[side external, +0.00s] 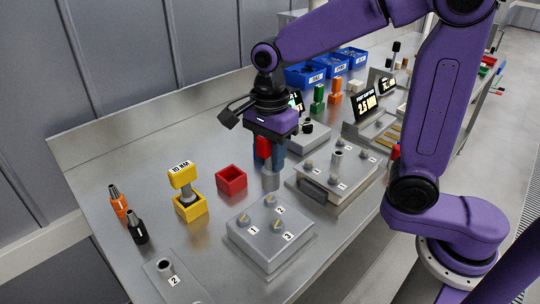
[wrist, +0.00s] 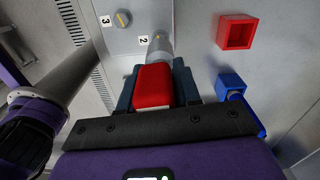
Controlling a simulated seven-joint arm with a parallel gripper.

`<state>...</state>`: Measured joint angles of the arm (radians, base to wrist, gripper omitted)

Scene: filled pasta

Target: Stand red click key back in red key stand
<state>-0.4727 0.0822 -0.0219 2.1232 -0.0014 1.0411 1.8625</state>
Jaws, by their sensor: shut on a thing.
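My gripper (side external: 268,152) is shut on the red click key, with its fingers on either side of the red head (side external: 262,146). In the wrist view the red head (wrist: 153,86) sits between the dark fingers, and its grey shaft points away beside the label 2. The key looks upright, its lower end close to knob 2 of the grey block (side external: 262,250); I cannot tell whether they touch. The red key stand (side external: 231,188) is an empty open red box on the bench, left of the key. It also shows in the wrist view (wrist: 222,33), at upper right.
A yellow key (side external: 181,176) stands in its yellow stand (side external: 190,212) to the left. A blue stand (wrist: 231,81) is close to my gripper. A grey box with numbered knobs (side external: 338,188) is at right.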

